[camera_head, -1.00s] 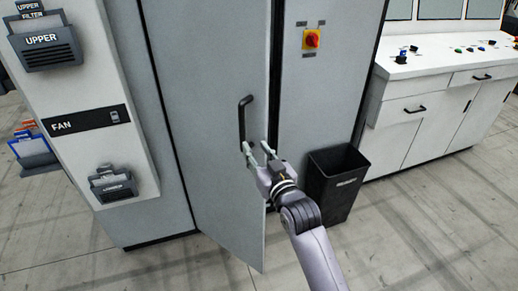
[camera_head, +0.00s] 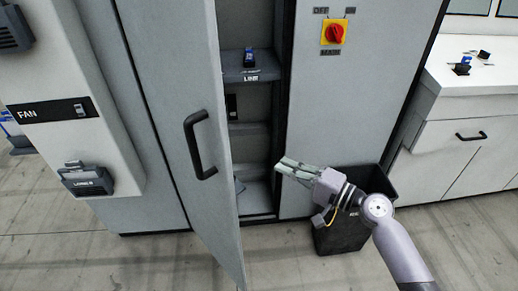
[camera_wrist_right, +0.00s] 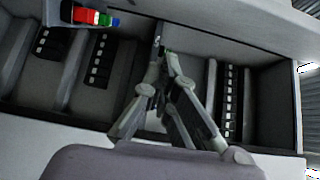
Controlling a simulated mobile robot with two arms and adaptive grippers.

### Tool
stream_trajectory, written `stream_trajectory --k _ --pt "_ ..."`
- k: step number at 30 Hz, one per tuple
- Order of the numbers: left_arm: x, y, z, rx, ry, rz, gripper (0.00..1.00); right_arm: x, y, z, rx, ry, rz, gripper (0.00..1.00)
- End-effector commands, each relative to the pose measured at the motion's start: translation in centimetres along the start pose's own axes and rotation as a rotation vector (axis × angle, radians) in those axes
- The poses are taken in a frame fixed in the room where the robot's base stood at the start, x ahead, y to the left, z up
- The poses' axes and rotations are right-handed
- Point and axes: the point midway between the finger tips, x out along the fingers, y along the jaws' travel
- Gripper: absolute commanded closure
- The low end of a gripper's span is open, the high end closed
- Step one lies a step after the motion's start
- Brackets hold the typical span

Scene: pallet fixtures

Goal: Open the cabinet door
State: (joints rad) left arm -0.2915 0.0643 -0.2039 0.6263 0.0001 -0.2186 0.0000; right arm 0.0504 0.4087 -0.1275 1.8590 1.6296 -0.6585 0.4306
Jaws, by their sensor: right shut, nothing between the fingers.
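The grey cabinet door (camera_head: 178,90) stands partly open in the head view, hinged on its left, with its free edge swung out toward me. Its black handle (camera_head: 200,145) is on the outer face. Through the gap the cabinet interior (camera_head: 250,105) shows shelves. My right gripper (camera_head: 281,166) is shut and empty, at the right side of the opening, to the right of the door's edge and apart from the handle. In the right wrist view its closed fingers (camera_wrist_right: 161,55) point toward the inside shelves. My left gripper is not in view.
A black bin (camera_head: 345,232) stands behind my right forearm, against the cabinet front. A red and yellow switch (camera_head: 334,33) is on the panel to the right. A white counter (camera_head: 470,125) is further right, and a fan panel (camera_head: 60,110) is at left. The floor in front is clear.

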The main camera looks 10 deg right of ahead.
Motion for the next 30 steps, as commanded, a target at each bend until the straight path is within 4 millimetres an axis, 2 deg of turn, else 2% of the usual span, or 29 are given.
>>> stream_trajectory --k 4,7,12,18,25,30 --pt "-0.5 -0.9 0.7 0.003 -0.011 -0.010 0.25 0.7 -0.4 0.1 0.025 -0.009 -0.010 1.00" --pt "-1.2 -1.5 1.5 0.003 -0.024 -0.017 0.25 2.2 -0.6 0.1 0.023 -0.008 -0.010 1.00" --pt "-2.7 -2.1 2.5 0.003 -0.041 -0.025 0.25 5.8 -0.8 0.1 0.023 -0.008 -0.010 1.00" --pt "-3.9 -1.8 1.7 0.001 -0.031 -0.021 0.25 10.0 -0.6 0.2 0.022 -0.008 -0.009 1.00" --pt "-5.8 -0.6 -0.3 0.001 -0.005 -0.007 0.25 10.7 -0.6 3.3 0.021 -0.008 -0.006 1.00" --pt "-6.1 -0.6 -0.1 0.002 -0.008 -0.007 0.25 10.8 -0.4 4.0 0.019 -0.007 -0.007 1.00"
